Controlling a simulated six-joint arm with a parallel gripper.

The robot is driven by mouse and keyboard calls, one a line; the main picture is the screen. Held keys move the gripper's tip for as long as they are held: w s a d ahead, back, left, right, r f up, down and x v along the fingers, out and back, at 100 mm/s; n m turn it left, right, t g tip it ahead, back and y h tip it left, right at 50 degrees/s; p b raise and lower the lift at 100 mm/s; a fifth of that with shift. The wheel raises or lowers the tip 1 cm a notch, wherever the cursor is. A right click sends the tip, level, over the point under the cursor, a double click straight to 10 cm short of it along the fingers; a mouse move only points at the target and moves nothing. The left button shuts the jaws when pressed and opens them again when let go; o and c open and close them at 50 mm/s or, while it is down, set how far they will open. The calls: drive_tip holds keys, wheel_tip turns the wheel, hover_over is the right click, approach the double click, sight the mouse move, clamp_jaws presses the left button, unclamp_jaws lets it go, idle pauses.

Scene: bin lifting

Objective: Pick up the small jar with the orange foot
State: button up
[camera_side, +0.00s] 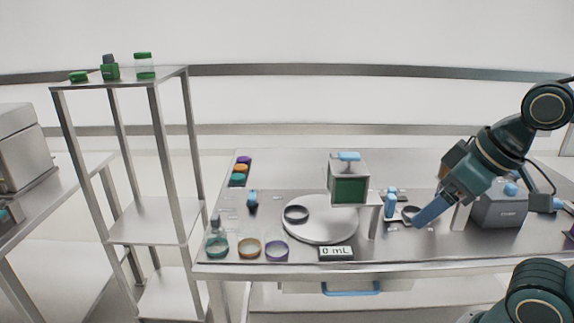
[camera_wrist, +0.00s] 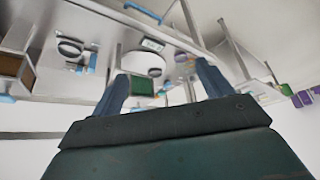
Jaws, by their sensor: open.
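A small round glass jar with an orange band at its base (camera_side: 249,247) stands near the table's front left edge in the side view. It is between a green-tinted flask (camera_side: 216,243) and a similar jar with a purple band (camera_side: 277,250). My gripper (camera_side: 420,220) is far to the right of it, above the table's right part, with blue fingers pointing down and left. In the wrist view my gripper (camera_wrist: 160,75) shows two spread fingers with nothing held between them. I cannot make out the orange-banded jar clearly in the wrist view.
A white round plate (camera_side: 325,232) holding a dark ring, a green-windowed box (camera_side: 349,180) and a "0 mL" display (camera_side: 337,253) stand between my gripper and the jar. A grey box (camera_side: 499,209) is at right. A tall metal shelf (camera_side: 125,75) stands left of the table.

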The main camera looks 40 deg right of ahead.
drive_tip(key=n+g+y, duration=0.4)
drive_tip(key=n, duration=0.9)
hover_over(253, 226)
drive_tip(key=s+d, duration=0.2)
drive_tip(key=d, duration=0.2)
wheel_tip(253, 226, down, 11)
drive_tip(key=shift+w+a+f, duration=0.1)
drive_tip(key=shift+w+a, duration=0.05)
drive_tip(key=shift+a, duration=0.1)
drive_tip(key=shift+x, duration=4.35)
drive_tip(key=shift+w, duration=0.1)
